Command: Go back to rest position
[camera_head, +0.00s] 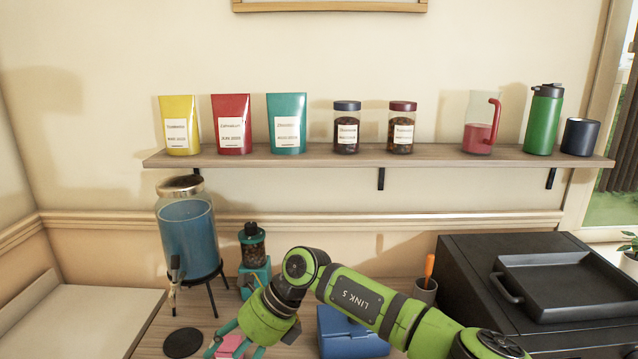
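My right arm comes in from the lower right, green with black joints. Its gripper (236,350) is low in the picture, left of centre, pointing down and left over the table. Its teal fingers stand apart, on either side of a pink object (230,346). The fingertips are at or below the bottom edge, so I cannot tell whether they grip the pink object. My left gripper and arm are not in view.
A blue-filled dispenser (188,232) on a black stand and a teal grinder (253,258) stand close behind the gripper. A black disc (183,342) lies to its left. A blue box (350,335), a cup (425,290) and a black machine (530,285) are right. The shelf (300,158) holds packets and jars.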

